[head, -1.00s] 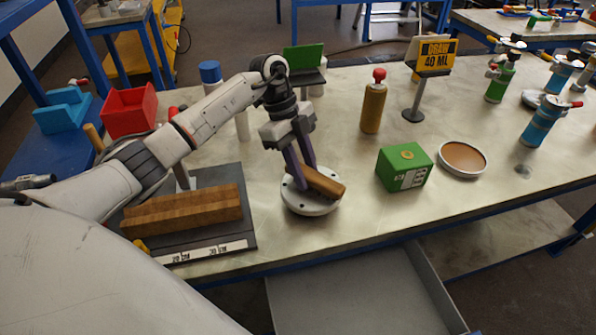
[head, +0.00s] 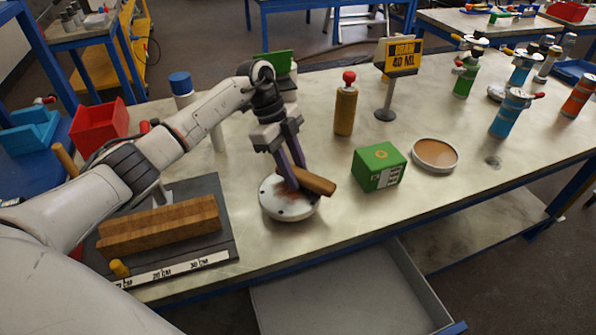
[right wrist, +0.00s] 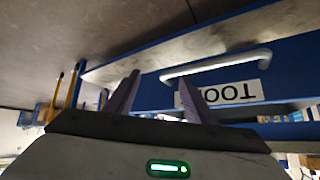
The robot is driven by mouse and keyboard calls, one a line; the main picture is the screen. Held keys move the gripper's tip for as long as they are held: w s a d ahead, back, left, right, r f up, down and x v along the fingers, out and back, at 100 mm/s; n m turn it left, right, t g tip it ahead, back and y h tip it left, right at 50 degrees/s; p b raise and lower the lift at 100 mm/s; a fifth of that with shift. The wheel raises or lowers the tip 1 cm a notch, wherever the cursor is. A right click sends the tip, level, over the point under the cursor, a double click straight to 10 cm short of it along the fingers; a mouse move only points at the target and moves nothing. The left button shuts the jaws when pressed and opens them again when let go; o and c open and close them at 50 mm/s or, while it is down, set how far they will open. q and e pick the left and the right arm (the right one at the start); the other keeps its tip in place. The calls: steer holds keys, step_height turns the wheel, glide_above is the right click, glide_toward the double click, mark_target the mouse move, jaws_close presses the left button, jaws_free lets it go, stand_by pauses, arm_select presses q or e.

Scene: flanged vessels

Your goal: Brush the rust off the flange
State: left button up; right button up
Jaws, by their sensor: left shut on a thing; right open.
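The flange (head: 284,208) is a round pale disc with bolt holes, lying flat on the table in the head view. A reddish-brown rust patch shows on its top, partly hidden by my gripper and the brush. My left gripper (head: 294,182) is shut on a brush with a brown wooden handle (head: 316,182) and holds it over the flange. The bristles are hidden, so I cannot tell whether they touch it. My right gripper (right wrist: 155,98) is open and empty in the right wrist view, facing a blue drawer front with a white handle (right wrist: 215,65). It is not in the head view.
A green box (head: 379,166) and a round brown-filled dish (head: 435,155) are right of the flange. A wooden block (head: 160,232) lies on a dark ruled board at left. A brown bottle (head: 345,108) stands behind. An open drawer (head: 345,295) juts out below the table edge.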

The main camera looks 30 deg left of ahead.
mark_target(281, 192)
arm_select(q)
steer(key=shift+s+a+f+p, duration=0.15)
steer(key=shift+s+a+p, duration=1.05)
steer(key=shift+s, duration=0.3)
steer(key=shift+s+a+f, duration=0.1)
steer(key=shift+s+a, duration=1.35)
steer(key=shift+s, duration=0.15)
arm_select(e)
steer(key=shift+r, duration=1.45)
arm_select(q)
steer(key=shift+w+a+r, duration=0.25)
steer(key=shift+w, duration=0.2)
steer(key=shift+w+d+b, duration=0.35)
steer(key=shift+w+d, duration=1.05)
steer(key=shift+w, duration=0.15)
steer(key=shift+w+d+f+b, duration=0.15)
steer(key=shift+w+d+b, duration=0.5)
steer(key=shift+w+d, duration=0.75)
arm_select(e)
steer(key=shift+f, duration=0.9)
arm_select(q)
steer(key=shift+a, duration=0.1)
